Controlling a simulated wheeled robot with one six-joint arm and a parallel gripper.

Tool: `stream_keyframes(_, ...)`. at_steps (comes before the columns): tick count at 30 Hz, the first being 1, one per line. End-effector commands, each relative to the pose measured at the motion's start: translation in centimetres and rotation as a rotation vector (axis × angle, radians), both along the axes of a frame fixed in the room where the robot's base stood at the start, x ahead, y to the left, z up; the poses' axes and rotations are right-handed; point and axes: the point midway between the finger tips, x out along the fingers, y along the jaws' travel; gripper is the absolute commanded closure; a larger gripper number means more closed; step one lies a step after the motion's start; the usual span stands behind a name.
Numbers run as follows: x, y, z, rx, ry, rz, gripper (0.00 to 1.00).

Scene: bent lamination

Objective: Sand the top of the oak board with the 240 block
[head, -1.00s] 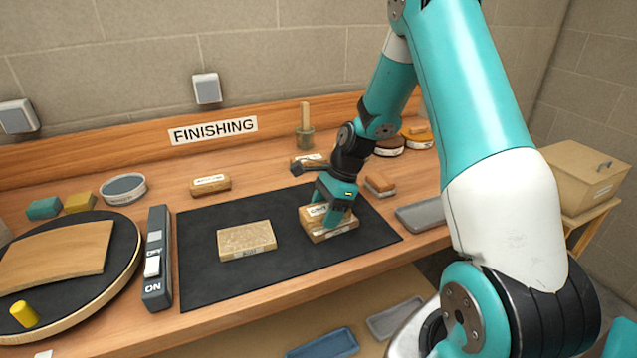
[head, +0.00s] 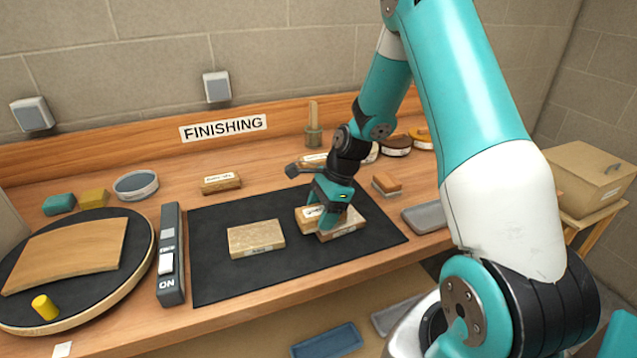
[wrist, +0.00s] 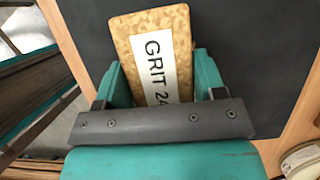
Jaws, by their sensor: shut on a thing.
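My gripper (head: 325,212) is shut on a sanding block (head: 306,212) with a white label. In the wrist view the block (wrist: 130,25) sits between the fingers and its label reads "GRIT 24", with the rest hidden by my gripper. The block is at the top of a pale wooden board (head: 348,228) on the right of the black mat, seemingly resting on it. Its left end reaches past the board. A second pale board (head: 256,238) lies on the mat to the left. Both boards bear small labels too small to read, so I cannot tell which is oak.
The black mat (head: 220,287) has bare room around the boards. Another labelled block (head: 221,183) lies behind it. A switch box (head: 170,255) and a round turntable (head: 130,280) with a curved wooden piece stand left. A grey tray (head: 424,216) lies right.

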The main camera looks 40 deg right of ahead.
Motion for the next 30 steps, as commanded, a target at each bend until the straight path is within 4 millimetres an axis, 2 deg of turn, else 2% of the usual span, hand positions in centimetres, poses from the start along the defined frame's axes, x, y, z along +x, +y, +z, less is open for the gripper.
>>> stream_keyframes(1,0.0,-0.1,1.5,-0.001,-0.001,-0.002,0.59)
stream_keyframes(18,0.0,-0.1,6.6,-0.001,0.000,-0.002,0.59)
stream_keyframes(22,0.0,-0.1,7.2,-0.001,0.000,-0.002,0.59)
stream_keyframes(30,0.0,-0.1,7.2,-0.001,0.000,-0.002,0.59)
